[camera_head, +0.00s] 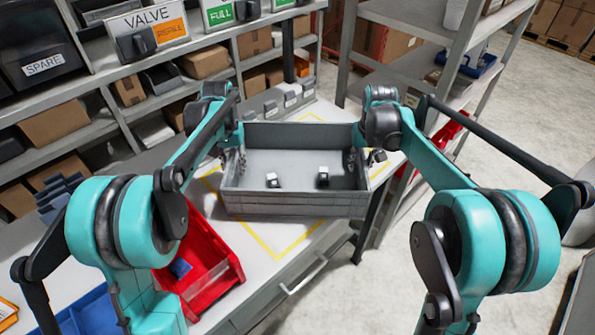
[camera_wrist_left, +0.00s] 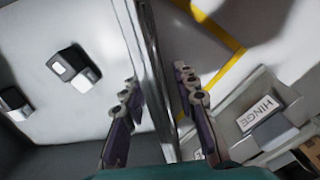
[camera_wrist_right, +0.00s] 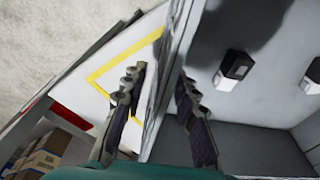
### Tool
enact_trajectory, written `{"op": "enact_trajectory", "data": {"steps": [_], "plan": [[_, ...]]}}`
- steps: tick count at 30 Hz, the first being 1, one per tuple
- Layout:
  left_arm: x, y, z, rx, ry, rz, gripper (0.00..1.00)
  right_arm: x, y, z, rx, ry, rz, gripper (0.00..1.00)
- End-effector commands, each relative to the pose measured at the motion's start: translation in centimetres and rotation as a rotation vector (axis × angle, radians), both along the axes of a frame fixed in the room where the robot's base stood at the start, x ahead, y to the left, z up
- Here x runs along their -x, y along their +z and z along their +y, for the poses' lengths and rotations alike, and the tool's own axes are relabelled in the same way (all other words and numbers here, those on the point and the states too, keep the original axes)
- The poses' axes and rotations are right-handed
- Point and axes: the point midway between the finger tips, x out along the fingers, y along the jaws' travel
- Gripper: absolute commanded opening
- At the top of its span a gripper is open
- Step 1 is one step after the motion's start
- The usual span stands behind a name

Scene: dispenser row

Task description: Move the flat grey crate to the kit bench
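The flat grey crate (camera_head: 295,204) is in the middle of the head view, over a white-topped bench (camera_head: 318,237) marked with a yellow outline. Its sides are turned relative to the outline, and its right front corner overlaps the bench edge. Whether its base touches the top I cannot tell. My left gripper (camera_wrist_left: 158,105) is shut on the crate's left wall, one finger inside and one outside. My right gripper (camera_wrist_right: 160,100) likewise is shut on the right wall. Small black-and-white pieces (camera_head: 323,177) lie on the crate floor.
A red bin (camera_head: 205,262) stands on the bench at front left, near a blue tray (camera_head: 92,315). Shelving with labelled bins (camera_head: 150,30) lines the back left. Small labelled dispensers (camera_head: 290,97) stand behind the crate. Another rack (camera_head: 425,60) stands at right; floor (camera_head: 375,300) is open at front right.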

Motion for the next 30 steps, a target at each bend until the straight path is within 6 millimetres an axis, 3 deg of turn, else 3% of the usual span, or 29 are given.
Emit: {"op": "enact_trajectory", "data": {"steps": [8,21,30], "plan": [[0.0,1.3,0.0,0.0,0.0,0.0,0.29,0.0,0.0,0.0,0.0,0.0,0.0,0.29],[0.0,10.1,0.0,0.0,0.0,0.0,0.29,0.0,0.0,0.0,0.0,0.0,0.0,0.29],[0.0,12.0,0.0,0.0,0.0,0.0,0.29,0.1,1.0,0.0,0.0,0.0,0.0,0.29]]}}
